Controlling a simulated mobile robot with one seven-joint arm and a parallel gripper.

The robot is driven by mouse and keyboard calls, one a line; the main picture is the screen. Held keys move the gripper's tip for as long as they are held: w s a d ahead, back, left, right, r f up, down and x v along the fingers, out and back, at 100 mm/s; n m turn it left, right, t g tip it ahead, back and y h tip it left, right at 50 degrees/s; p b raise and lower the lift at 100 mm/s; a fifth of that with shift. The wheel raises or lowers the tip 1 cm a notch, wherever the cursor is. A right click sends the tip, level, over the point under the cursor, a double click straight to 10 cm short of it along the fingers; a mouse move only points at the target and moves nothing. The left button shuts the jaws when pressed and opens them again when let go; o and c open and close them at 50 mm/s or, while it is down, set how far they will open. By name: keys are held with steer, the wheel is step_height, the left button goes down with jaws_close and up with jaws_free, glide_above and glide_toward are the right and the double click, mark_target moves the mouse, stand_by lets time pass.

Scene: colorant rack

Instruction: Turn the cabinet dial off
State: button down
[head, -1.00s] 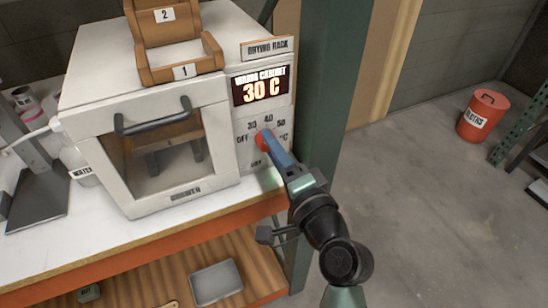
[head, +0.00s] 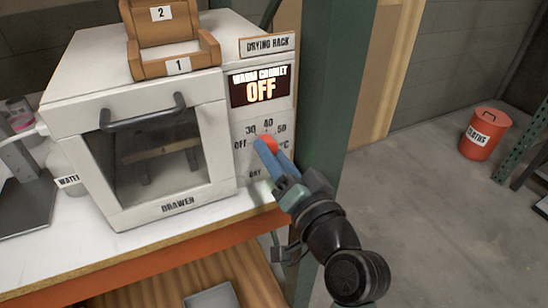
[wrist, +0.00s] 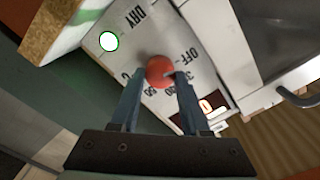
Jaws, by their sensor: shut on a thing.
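The white warm cabinet (head: 222,112) stands on the bench, and its display (head: 262,88) reads OFF. Its red round dial (head: 268,144) sits on the front panel among the marks OFF, 30, 40, 50, °C and DRY. My gripper (head: 268,152) reaches the dial from the lower right, and its blue fingers are shut on it. In the wrist view the dial (wrist: 159,71) sits between the two fingertips, and OFF and DRY show on the panel behind it. The dial's exact pointer direction is partly hidden by the fingers.
A wooden rack (head: 175,50) with slots marked 1 and 2 stands on the cabinet. The cabinet's drawer door (head: 160,155) with its dark handle is closed at left. A green post (head: 332,90) rises close to the right. A red cloths bin (head: 484,135) stands on the open floor.

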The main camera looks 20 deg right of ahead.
stand_by(0.3)
steer(key=shift+c, duration=1.9)
jaws_free()
steer(key=s, duration=1.3)
steer(key=shift+d+b, duration=0.2)
steer(key=shift+b, duration=0.25)
